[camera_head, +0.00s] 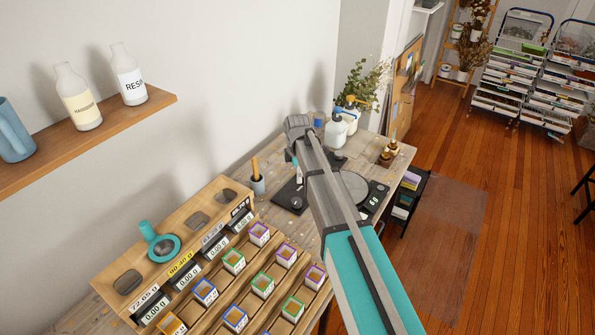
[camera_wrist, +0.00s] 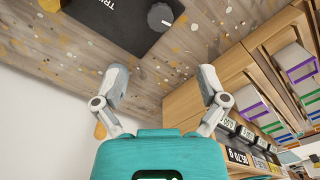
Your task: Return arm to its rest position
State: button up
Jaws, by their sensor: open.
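My arm (camera_head: 325,190) reaches from the lower right of the head view over the workbench, its far joint near the back wall. My gripper (camera_wrist: 163,82) shows in the wrist view with two grey fingers spread wide apart and nothing between them. In the head view the fingers are hidden and cannot be made out. Below the gripper in the wrist view is the speckled wooden bench top (camera_wrist: 190,60). A black device with a grey knob (camera_wrist: 160,17) lies beyond the fingertips, apart from them.
A wooden rack (camera_head: 207,278) with displays and several coloured-edged boxes (camera_head: 258,234) stands left of my arm. A wall shelf (camera_head: 95,140) holds bottles and a blue jug. White bottles (camera_head: 337,134), a plant and a scale (camera_head: 376,192) crowd the bench's far end.

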jog(key=shift+s+d, duration=0.1)
jog(key=s+d+m, duration=0.8)
jog(key=s+m, duration=0.2)
jog(key=s, duration=0.1)
jog(key=s+d+m, duration=0.9)
jog(key=s, duration=0.3)
jog(key=shift+s+m, duration=0.25)
jog(key=shift+m, duration=0.15)
jog(key=shift+d, duration=0.15)
dwell(0.9)
